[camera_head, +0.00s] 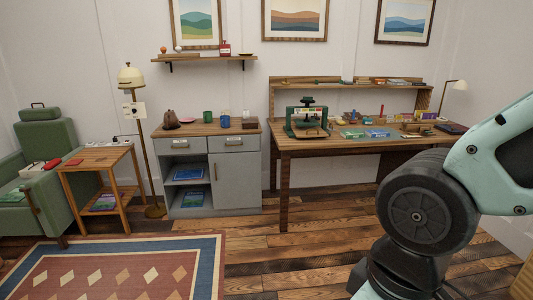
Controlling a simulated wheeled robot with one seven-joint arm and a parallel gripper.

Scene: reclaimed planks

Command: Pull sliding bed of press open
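A small green press (308,116) stands at the left end of the wooden desk (290,150) by the right part of the back wall. It has a dark top knob and a flat bed (313,133) low at its front. The bed looks mostly within the frame of the press, but it is too small to tell how far it is slid. My arm's dark joint and pale green link fill the right side of the view. My gripper is not in view.
Several small items cover the desk right of the press. A grey cabinet (235,183) stands left of the desk. A side table (98,157) and green armchair (45,140) are at far left. A patterned rug (60,255) lies front left. The plank floor (300,255) before the desk is clear.

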